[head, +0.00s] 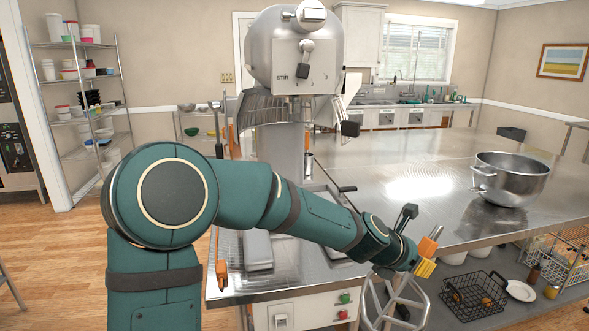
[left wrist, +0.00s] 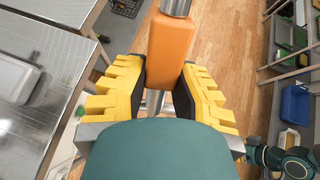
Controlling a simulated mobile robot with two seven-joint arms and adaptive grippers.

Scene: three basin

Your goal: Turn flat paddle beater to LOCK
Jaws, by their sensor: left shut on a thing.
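The flat paddle beater (head: 394,306) has an open silver metal frame and an orange grip (left wrist: 171,45). My left gripper (head: 420,262) is shut on that orange grip, with a yellow finger on each side in the left wrist view. The frame hangs below the gripper beside the table's front edge. A silver shaft end (left wrist: 176,7) sticks out past the grip. The large grey mixer (head: 290,60), with a STIR label on its head, stands behind my arm. The beater is apart from it. The mixer's beater socket cannot be made out.
A steel bowl (head: 509,180) stands on the metal table (head: 440,170) at right. A black wire basket (head: 470,300) and a white plate (head: 520,291) are on the lower shelf. Wire shelving (head: 75,80) stands at far left. Wooden floor is open at left.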

